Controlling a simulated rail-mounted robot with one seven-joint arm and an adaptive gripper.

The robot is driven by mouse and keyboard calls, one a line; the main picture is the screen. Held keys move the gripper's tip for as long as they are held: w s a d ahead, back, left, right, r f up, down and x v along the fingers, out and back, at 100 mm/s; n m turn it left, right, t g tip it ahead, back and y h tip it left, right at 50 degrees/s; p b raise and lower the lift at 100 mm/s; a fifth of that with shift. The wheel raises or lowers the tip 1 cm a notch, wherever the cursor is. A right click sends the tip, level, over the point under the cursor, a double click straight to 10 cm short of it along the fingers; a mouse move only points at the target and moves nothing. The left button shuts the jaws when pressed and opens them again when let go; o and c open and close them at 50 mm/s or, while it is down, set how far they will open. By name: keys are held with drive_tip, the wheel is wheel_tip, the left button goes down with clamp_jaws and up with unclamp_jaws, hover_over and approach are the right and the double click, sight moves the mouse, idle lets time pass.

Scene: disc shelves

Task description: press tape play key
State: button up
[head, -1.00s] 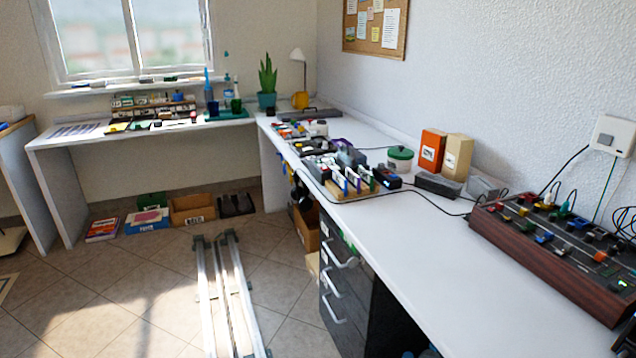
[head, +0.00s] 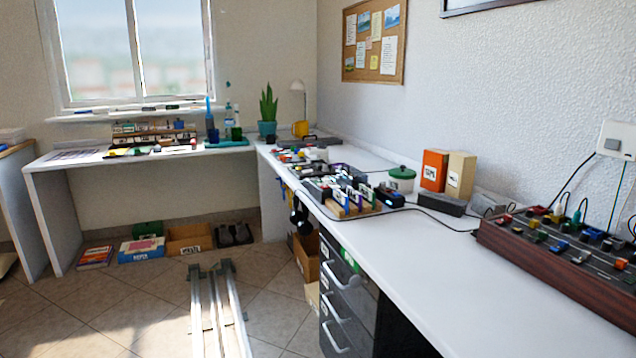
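I cannot make out a tape play key in the head view; at this distance small keys are too small to tell apart. A cluster of small dark devices (head: 318,188) sits on the right-hand desk, near its left edge. A wood-sided console (head: 560,255) with several coloured knobs or keys stands at the right, cut off by the picture edge. Its labels are not readable. My gripper is not in view.
An orange box (head: 433,170), a tan box (head: 460,175) and a green-lidded pot (head: 401,180) stand behind. Floor rails (head: 213,310) run beside dark drawers (head: 345,305).

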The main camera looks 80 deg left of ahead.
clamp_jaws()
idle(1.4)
